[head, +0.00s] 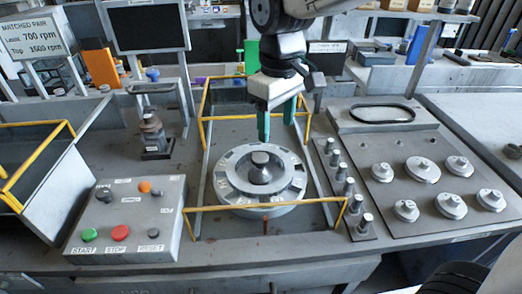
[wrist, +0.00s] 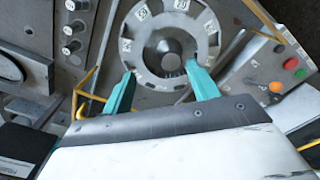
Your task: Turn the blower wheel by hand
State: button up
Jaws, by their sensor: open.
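The blower wheel (head: 241,187) is a round grey metal disc with a ring of slots or marked pads and a raised hub (head: 261,168) at its centre. It lies flat on the bench inside a yellow-railed bay. In the wrist view the wheel (wrist: 142,62) shows at the top middle, partly cut off by the frame's upper edge. My gripper (head: 277,130) points down above the back edge of the wheel, with its two green fingers apart and empty. In the wrist view the open fingers (wrist: 163,88) show at the wheel's near rim; I cannot tell whether they touch it.
Yellow rails (head: 265,207) cross in front of and behind the wheel. A control box (head: 128,217) with START, STOP and RESET buttons stands at left. At right are a row of pegs (head: 343,187) and a plate with several round knobs (head: 422,169). A sign (head: 35,36) reads 700 rpm and 1500 rpm.

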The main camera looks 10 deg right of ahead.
aim_at(259, 156)
jog(key=a, duration=0.1)
jog(key=w+a+f, duration=0.1)
jog(key=a, duration=0.1)
jog(key=shift+w+f+n, duration=0.15)
jog(key=shift+n, duration=0.25)
jog(key=shift+a+f, duration=0.2)
jog(key=shift+f, duration=0.15)
notch_tip(259, 156, down, 7)
jog(key=shift+d, duration=0.1)
jog(key=shift+c, duration=0.2)
grip_shut()
jog(key=shift+w, duration=0.1)
